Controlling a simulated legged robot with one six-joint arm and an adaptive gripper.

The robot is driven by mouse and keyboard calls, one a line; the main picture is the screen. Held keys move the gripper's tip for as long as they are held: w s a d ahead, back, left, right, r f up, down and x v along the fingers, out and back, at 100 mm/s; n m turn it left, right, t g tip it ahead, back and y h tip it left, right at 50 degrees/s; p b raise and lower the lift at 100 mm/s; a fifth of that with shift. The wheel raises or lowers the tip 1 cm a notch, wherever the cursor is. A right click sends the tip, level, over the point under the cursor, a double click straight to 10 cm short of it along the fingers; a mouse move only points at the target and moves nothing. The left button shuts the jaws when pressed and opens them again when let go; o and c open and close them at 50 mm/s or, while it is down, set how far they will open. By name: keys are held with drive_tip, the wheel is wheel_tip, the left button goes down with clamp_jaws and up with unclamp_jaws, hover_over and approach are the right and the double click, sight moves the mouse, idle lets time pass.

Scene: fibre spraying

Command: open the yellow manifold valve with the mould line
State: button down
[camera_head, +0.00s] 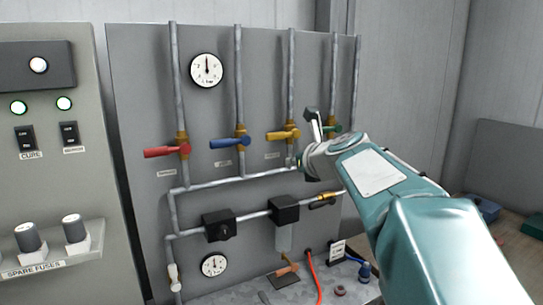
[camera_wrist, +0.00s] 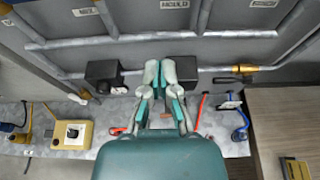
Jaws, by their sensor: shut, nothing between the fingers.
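The yellow manifold valve (camera_head: 283,134) is on the third upright pipe of the grey panel in the head view. Its lever points left, across the pipe. My gripper (camera_head: 313,122) shows just right of this valve, in front of the panel, and partly covers the green valve (camera_head: 332,130). I cannot tell its distance from the yellow valve. In the wrist view my gripper (camera_wrist: 167,70) is shut with nothing between the fingers. A label (camera_wrist: 175,4) there seems to read MOULD; the yellow valve is not visible in that view.
A red valve (camera_head: 168,151) and a blue valve (camera_head: 230,141) sit to the left, levers also leftward. Below are two black boxes (camera_head: 218,226) (camera_head: 285,209) on a pipe. Gauges (camera_head: 206,70) (camera_head: 214,265) are on the panel. A bench with hoses runs below.

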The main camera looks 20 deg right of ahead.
sight(284, 135)
drive_tip(key=x, duration=0.8)
drive_tip(key=shift+r, duration=1.95)
drive_tip(key=shift+d, duration=0.1)
drive_tip(key=shift+a+r+m+y, duration=0.3)
drive_tip(key=shift+r+m, duration=0.05)
drive_tip(key=shift+m, duration=0.05)
